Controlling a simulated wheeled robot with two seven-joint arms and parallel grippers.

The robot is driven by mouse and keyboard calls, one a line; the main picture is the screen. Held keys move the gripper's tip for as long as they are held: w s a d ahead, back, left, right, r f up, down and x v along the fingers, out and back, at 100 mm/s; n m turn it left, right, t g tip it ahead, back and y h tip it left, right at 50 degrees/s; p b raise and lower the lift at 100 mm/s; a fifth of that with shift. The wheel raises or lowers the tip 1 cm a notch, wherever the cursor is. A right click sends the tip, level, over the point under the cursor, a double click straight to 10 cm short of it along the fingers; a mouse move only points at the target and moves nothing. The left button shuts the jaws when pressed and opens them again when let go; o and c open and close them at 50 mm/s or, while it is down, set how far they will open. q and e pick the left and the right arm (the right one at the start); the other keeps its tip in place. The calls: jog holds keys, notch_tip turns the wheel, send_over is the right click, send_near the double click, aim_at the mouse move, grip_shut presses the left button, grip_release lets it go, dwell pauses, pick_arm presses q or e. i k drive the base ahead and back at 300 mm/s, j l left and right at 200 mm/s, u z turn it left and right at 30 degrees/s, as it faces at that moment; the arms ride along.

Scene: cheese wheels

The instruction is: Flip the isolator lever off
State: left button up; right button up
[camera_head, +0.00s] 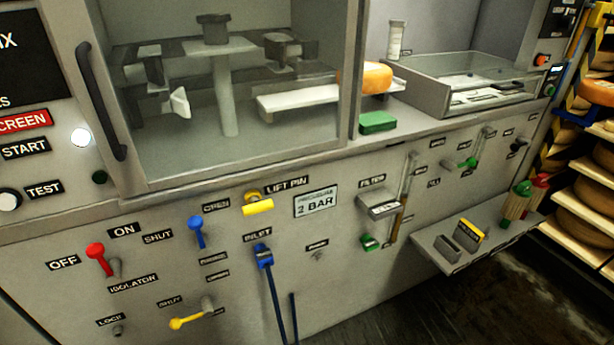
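The isolator lever (97,254) is on the grey front panel at the lower left, above the label ISOLATOR (133,284). It has a red knob and arm, which point up and to the left from a grey pivot (114,268). The OFF label (62,262) is to the left of the knob and the ON label (124,229) is above and to its right. The knob stands apart from both labels. Neither of my grippers shows in the head view, and nothing is touching the lever.
Right of the lever are a blue lever (197,232), a yellow handle (257,206) and a blue inlet fitting (263,256) with a hanging hose. A yellow lever (188,321) is below. A glass-fronted cabinet with a dark handle (100,100) stands above. Cheese shelves (582,200) are far right.

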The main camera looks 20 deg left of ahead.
aim_at(113, 269)
jog(key=l+u, duration=0.15)
jog(key=u, duration=2)
jog(key=j, duration=0.1)
